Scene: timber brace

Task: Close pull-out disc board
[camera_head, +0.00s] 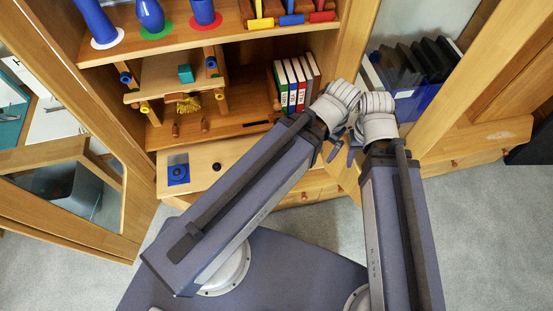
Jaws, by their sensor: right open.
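The pull-out disc board (232,150) is a pale wooden board at the lower front of the cabinet, extended out under the shelves. On it are a blue square with a dark disc (178,172) and a small black knob (216,167). My right gripper (343,153) is open and empty, to the right of the board and apart from it, with blue-grey fingers pointing down. My left arm crosses over the board's right part and hides it. The left wrist (339,102) is beside the right wrist; its fingers cannot be made out clearly.
Books (293,84) stand on the shelf above the board. Blue vases (150,14) stand on the upper shelf. A glazed door (75,190) stands open at the left. A blue bin (412,102) with dark items is at the right. Grey carpet (300,225) lies in front.

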